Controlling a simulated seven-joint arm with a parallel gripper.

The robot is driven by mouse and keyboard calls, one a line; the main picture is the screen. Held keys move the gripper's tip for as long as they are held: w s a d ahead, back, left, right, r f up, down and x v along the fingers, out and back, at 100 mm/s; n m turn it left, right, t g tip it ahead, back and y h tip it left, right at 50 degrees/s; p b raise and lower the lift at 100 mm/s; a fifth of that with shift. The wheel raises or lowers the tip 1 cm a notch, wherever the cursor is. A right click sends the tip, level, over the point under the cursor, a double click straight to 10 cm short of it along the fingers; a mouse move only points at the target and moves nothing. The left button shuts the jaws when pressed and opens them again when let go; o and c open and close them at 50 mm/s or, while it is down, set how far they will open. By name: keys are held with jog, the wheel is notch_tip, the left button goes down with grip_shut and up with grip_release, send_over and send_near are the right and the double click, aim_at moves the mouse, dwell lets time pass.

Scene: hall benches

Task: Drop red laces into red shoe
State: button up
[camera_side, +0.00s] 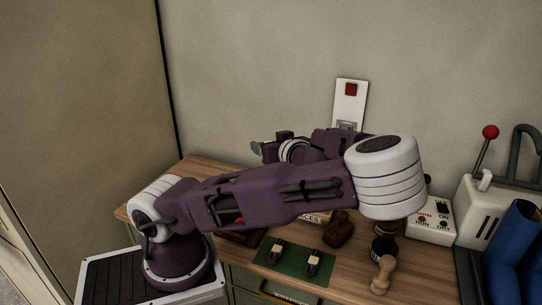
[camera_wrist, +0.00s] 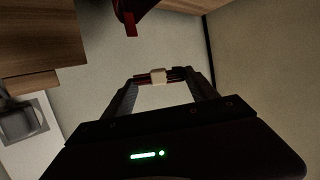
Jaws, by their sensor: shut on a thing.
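My gripper (camera_wrist: 158,80) is shut on a thin, dark reddish bundle with a pale band (camera_wrist: 157,76) around its middle, which looks like the red laces. In the side view my gripper (camera_side: 257,148) is raised above the back of the bench, and the bundle is too small to make out there. In the wrist view a dark red thing (camera_wrist: 130,18) shows at the top edge, apart from the gripper. It may be the red shoe, but it is cut off and I cannot tell.
The wooden bench (camera_side: 345,274) carries a green mat (camera_side: 290,262) with two small items, a brown shoe-like thing (camera_side: 339,231), a wooden-handled tool (camera_side: 382,275) and a white control box (camera_side: 430,221). A sign reading "LACES" (camera_side: 312,218) is partly hidden by my arm. A lever (camera_side: 489,133) stands right.

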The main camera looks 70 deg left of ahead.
jog(key=a+f+n+g, duration=0.1)
jog(key=g, duration=0.1)
jog(key=a+f+n+g, duration=0.1)
jog(key=n, duration=0.1)
jog(key=shift+f+g+h, duration=0.3)
jog(key=shift+f+g, duration=0.1)
jog(key=n+g, duration=0.1)
jog(key=n+g+h, duration=0.1)
jog(key=n+g, duration=0.1)
jog(key=shift+w+f+g+h, duration=0.2)
jog(key=shift+w+g+h, duration=0.1)
jog(key=r+n+g+h, duration=0.1)
jog(key=d+r+n+g, duration=0.1)
jog(key=shift+w+d+n+g+h, duration=0.15)
jog(key=shift+w+n+g+h, duration=0.05)
jog(key=shift+n+g+h, duration=0.2)
jog(key=shift+d, duration=0.1)
jog(key=shift+f, duration=2.8)
jog(key=o, duration=1.5)
